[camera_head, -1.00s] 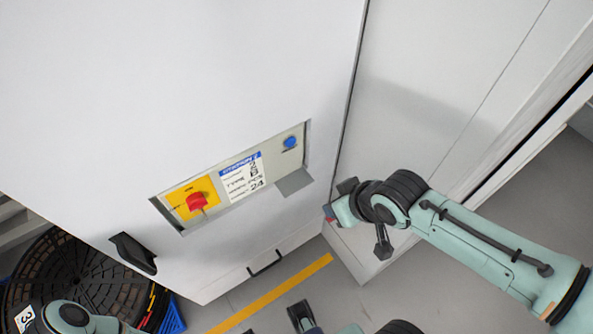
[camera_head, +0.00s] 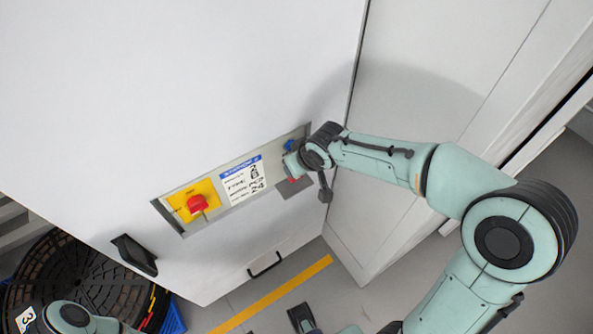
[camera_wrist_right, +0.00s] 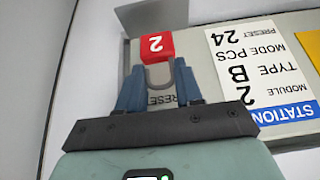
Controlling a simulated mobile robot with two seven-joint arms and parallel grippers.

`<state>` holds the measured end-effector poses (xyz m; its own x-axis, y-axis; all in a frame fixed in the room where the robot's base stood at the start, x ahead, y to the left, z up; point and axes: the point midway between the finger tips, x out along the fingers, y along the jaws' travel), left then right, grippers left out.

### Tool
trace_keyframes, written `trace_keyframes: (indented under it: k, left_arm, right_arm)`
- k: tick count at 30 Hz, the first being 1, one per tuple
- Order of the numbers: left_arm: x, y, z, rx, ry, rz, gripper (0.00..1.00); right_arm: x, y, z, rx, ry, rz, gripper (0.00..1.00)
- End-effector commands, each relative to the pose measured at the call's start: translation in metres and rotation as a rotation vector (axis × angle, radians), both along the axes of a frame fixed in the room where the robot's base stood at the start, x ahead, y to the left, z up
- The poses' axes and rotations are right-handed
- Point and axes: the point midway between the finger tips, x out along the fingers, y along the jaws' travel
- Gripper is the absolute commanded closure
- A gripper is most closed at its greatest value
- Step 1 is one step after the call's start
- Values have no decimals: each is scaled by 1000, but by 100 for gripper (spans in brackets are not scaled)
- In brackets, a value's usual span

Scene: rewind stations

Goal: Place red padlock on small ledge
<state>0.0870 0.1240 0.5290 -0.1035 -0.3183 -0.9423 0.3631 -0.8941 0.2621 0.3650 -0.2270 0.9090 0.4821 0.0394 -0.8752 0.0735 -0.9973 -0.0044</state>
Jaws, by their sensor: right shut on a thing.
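The red padlock (camera_wrist_right: 157,47), marked with a white 2, hangs by its grey shackle between the blue fingers of my right gripper (camera_wrist_right: 158,82). In the head view, a sliver of the red padlock (camera_head: 293,180) shows under my right gripper (camera_head: 291,170). The small grey ledge (camera_head: 298,191) juts out below the right end of the recessed panel and is partly covered by my gripper. In the wrist view, the ledge (camera_wrist_right: 135,18) lies just behind the padlock; I cannot tell whether they touch. My left gripper's fingers are not visible.
A black cabinet handle (camera_head: 134,254) is at left. A black reel (camera_head: 75,262) stands at lower left.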

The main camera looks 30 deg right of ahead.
Motion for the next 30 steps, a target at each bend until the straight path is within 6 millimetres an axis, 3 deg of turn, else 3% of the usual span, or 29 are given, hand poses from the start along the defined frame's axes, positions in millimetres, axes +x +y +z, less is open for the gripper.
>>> trace_keyframes:
  k: [3, 6, 19, 20, 21, 22, 30]
  left_arm:
    - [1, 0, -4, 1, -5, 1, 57]
    - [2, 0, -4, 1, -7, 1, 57]
    - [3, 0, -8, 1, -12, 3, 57]
    - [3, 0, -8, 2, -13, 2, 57]
    - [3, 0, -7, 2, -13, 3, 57]
    - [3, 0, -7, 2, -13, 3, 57]
    - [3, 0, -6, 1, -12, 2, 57]
  right_arm:
    - [-1, 0, -24, 0, 6, 0, 96]
    - [2, 0, -33, 1, 4, 1, 96]
    - [4, 0, -38, 1, 1, 0, 96]
    - [3, 0, -38, 1, 2, 0, 58]
    - [3, 0, -38, 1, 2, 0, 45]
    - [3, 0, -37, 1, 2, 0, 39]
    - [3, 0, -37, 1, 2, 0, 39]
